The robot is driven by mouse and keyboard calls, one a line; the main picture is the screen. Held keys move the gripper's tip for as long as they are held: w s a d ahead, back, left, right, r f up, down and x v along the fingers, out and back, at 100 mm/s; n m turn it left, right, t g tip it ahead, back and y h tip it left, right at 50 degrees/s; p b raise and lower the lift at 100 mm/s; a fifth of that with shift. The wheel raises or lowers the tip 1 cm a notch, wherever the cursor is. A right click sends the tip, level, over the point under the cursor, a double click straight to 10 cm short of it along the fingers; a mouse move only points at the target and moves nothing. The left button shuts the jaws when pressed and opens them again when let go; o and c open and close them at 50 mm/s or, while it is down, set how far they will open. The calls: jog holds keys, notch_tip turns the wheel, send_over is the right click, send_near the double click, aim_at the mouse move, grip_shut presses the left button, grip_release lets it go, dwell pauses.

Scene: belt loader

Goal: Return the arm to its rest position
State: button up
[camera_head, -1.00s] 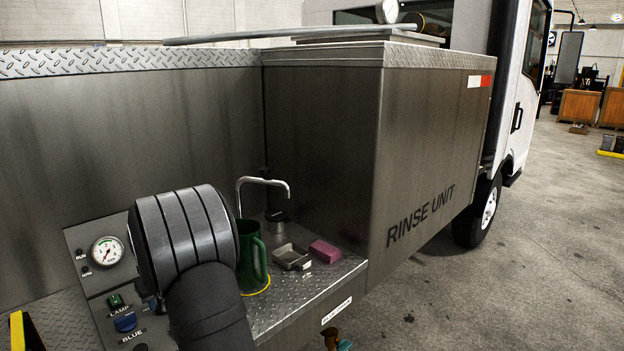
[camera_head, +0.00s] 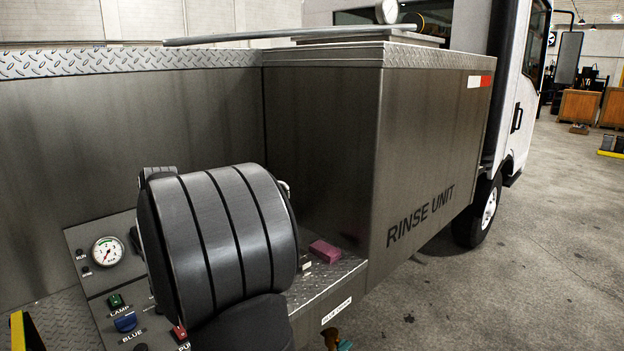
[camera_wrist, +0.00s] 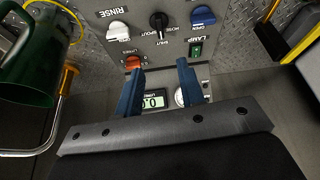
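My gripper (camera_wrist: 160,80) shows in the wrist view as two blue fingers standing apart with nothing between them. Its fingers hang over the control panel (camera_wrist: 150,45), near a lit display (camera_wrist: 153,101); I cannot tell the distance. In the head view my thick dark wrist covers the gripper. The same panel shows there with a round gauge (camera_head: 107,250) to the left of my arm.
A green jug (camera_wrist: 28,65) and a metal spout pipe (camera_wrist: 48,130) are at the left of the wrist view; my arm hides both in the head view. A pink block (camera_head: 325,251) lies on the tread-plate shelf (camera_head: 318,285). A tall steel cabinet (camera_head: 425,150) stands behind.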

jog(key=w+a+f+n+h, duration=0.1)
jog(key=f+n, duration=0.1)
jog(key=w+a+f+n+g, duration=0.1)
jog(key=a+f+n, duration=0.1)
jog(key=f, duration=0.1)
jog(key=w+a+f+n+g+h, duration=0.1)
jog(key=w+f+n, duration=0.1)
jog(key=f, duration=0.1)
jog(key=shift+a+f+h, duration=0.1)
jog(key=shift+a+h, duration=0.2)
jog(key=shift+a, duration=0.1)
jog(key=shift+w+a+f+n+g+h, duration=0.2)
jog(key=shift+f+n, duration=0.2)
jog(key=shift+f, duration=0.1)
jog(key=shift+w+a+f+n+g+h, duration=0.15)
jog(key=shift+a+f+n+g+h, duration=0.05)
jog(key=shift+f+n, duration=0.25)
dwell(0.6)
